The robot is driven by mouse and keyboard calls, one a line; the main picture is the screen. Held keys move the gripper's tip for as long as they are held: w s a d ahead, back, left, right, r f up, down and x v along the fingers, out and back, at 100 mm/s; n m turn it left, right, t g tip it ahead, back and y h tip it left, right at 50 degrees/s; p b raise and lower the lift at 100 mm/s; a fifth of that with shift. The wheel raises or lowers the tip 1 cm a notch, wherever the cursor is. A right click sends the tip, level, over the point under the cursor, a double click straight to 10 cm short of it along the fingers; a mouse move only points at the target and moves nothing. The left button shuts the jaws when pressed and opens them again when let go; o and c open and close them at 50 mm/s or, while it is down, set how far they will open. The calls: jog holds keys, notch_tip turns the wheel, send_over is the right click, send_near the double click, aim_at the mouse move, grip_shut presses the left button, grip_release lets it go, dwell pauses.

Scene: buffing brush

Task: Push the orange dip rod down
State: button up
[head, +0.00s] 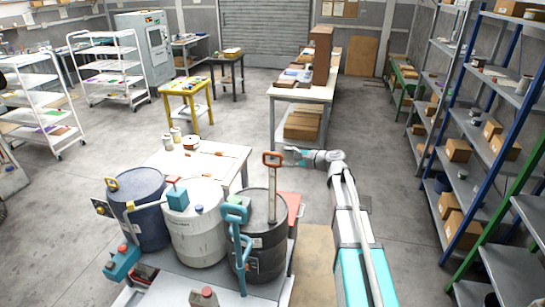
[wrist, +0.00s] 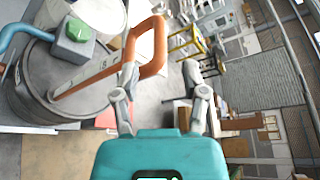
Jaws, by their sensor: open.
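The dip rod has an orange loop handle (head: 272,158) on a pale flat stem (head: 272,195), standing upright and raised well above the dark drum (head: 265,245) at the front. In the wrist view the orange handle (wrist: 160,45) is large at upper centre, and its stem runs down left to the drum lid (wrist: 38,85). My gripper (head: 289,153) is just right of the handle in the head view. In the wrist view my gripper (wrist: 162,74) is open and empty; its left finger overlaps the handle's lower corner. I cannot tell whether they touch.
A teal pump (head: 237,215) with a curved pipe is on the same drum. A white drum (head: 197,235) and a blue drum (head: 140,210) stand to the left. A pale table (head: 190,160) is behind them. Shelving (head: 490,130) lines the right; open floor lies between.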

aim_at(278, 155)
jog(key=shift+b+x, duration=0.65)
jog(key=shift+x, duration=2.9)
grip_shut()
